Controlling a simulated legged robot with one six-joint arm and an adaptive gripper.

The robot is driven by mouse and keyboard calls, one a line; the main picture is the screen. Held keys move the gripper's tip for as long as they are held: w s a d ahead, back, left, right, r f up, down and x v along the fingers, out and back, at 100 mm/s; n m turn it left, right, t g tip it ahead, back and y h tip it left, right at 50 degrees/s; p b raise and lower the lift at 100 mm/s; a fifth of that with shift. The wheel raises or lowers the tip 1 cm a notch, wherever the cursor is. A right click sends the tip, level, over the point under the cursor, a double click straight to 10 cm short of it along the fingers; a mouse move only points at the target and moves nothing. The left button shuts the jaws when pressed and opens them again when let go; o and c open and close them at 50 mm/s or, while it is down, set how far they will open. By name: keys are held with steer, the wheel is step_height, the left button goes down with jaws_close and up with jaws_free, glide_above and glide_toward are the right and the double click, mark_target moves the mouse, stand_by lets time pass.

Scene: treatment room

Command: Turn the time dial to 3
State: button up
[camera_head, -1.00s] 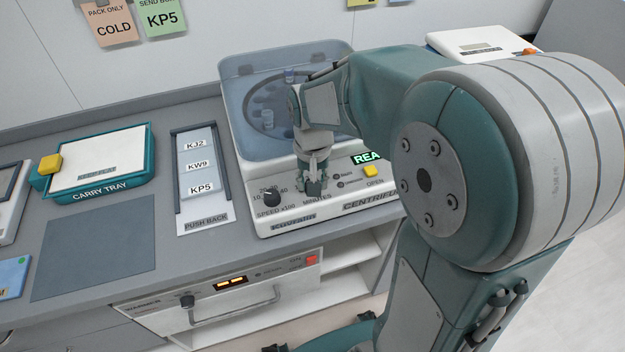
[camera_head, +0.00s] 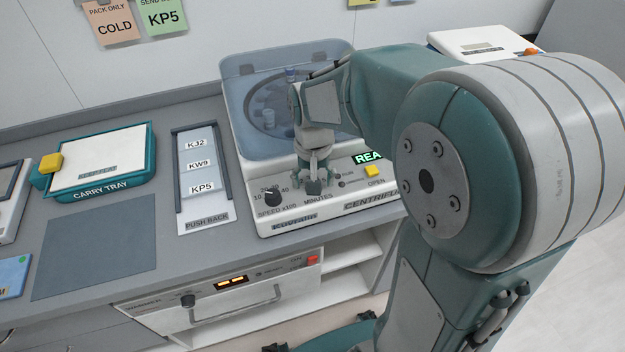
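The centrifuge (camera_head: 345,205) stands on the counter with a sloped white front panel. Its dark minutes dial (camera_head: 314,187) sits above the word MINUTES; the scale around it and its pointer are largely hidden or too small to read. My gripper (camera_head: 314,172) points down right over this dial, with its fingertips at or just above the knob. I cannot tell whether the fingers touch or clasp it. The dark speed dial (camera_head: 272,197) is to the left, clear of my gripper.
A lit green display (camera_head: 368,158) and yellow OPEN button (camera_head: 373,171) are right of the dial. A label rack (camera_head: 201,180) and carry tray (camera_head: 97,165) stand to the left.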

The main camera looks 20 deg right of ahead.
step_height(320, 180, up, 12)
steer(key=shift+f, duration=0.2)
stand_by(0.4)
steer(key=s+n+t, duration=0.3)
steer(key=s+t, duration=0.2)
steer(key=s, duration=0.9)
steer(key=shift+s+f+t, duration=0.25)
steer(key=shift+t, duration=0.05)
stand_by(0.5)
